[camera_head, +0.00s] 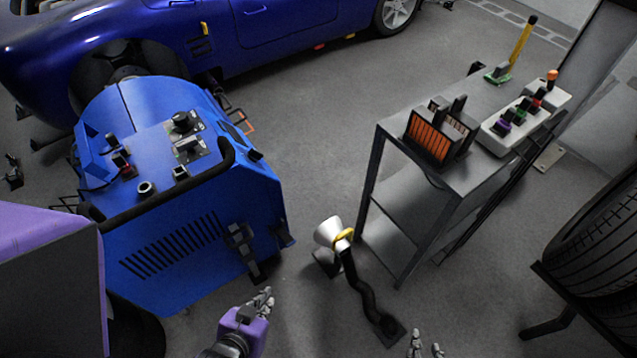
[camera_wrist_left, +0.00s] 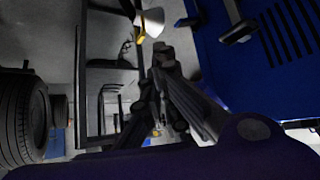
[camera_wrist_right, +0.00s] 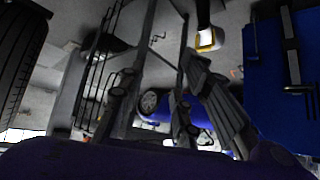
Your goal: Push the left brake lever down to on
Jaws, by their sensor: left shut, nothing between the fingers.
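The blue dynamometer unit (camera_head: 190,240) stands at the left in the head view. A black lever (camera_head: 240,240) is on its front face, its lower end hanging downward. A dark lever or handle (camera_wrist_left: 240,32) also shows on blue bodywork in the left wrist view. No label shows, so I cannot tell its marked position. My left gripper (camera_head: 264,298) is shut and empty, below and slightly right of that lever in the picture, apart from it. Its fingers (camera_wrist_left: 160,50) meet in the left wrist view. My right gripper (camera_head: 426,346) is open and empty at the bottom edge.
A lamp-like stand with a white head (camera_head: 329,232) and black hose is on the floor between the grippers. A grey shelf cart (camera_head: 420,210) stands right of it. A tyre (camera_head: 605,235) is at far right, a blue car (camera_head: 230,40) behind.

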